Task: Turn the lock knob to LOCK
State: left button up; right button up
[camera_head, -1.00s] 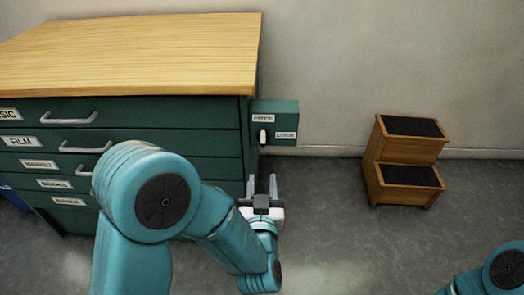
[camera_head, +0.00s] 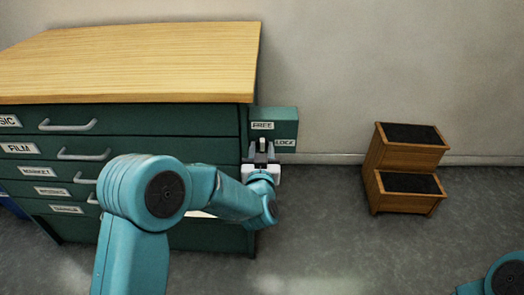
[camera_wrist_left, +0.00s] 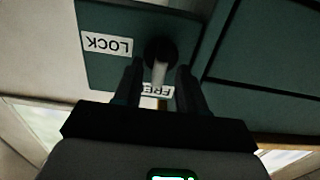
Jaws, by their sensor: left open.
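The lock box (camera_head: 287,118) is a green block on the right side of the drawer cabinet, with a FREE label (camera_head: 262,125) and a LOCK label (camera_head: 285,143). The lock knob has a pale lever (camera_wrist_left: 160,72) on a dark round hub (camera_wrist_left: 160,50). The lever points towards the FREE label in the left wrist view. My left gripper (camera_head: 262,152) is open in front of the knob. In the left wrist view its two fingers (camera_wrist_left: 159,82) stand on either side of the lever; I cannot tell whether they touch it. My right gripper is out of view.
The green cabinet (camera_head: 150,118) with labelled drawers and a wooden top (camera_head: 140,60) fills the left. A wooden step stool (camera_head: 405,158) stands to the right by the wall. The floor (camera_head: 330,220) between them is clear.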

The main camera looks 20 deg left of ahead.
pick_arm(q)
jog(key=shift+c, duration=0.3)
grip_shut()
jog(key=shift+d+m, duration=0.1)
jog(key=shift+m, duration=0.3)
jog(key=m, duration=0.3)
jog(key=shift+d+m+p, duration=0.15)
jog(key=shift+m+p, duration=0.15)
jog(key=shift+m, duration=0.1)
jog(key=m, duration=0.2)
jog(key=m+p, duration=0.1)
jog(key=m, duration=0.1)
jog(key=shift+w+d+f+m, duration=0.1)
jog(key=shift+d+f+m, duration=0.05)
jog(key=shift+m, duration=0.15)
jog(key=m+p, duration=0.1)
jog(key=m, duration=0.3)
jog(key=shift+d+f, duration=0.1)
jog(key=shift+f, duration=0.05)
jog(key=m, duration=0.2)
jog(key=m+p, duration=0.1)
jog(key=m, duration=0.1)
jog(key=shift+f+m, duration=0.2)
jog(key=shift+m, duration=0.1)
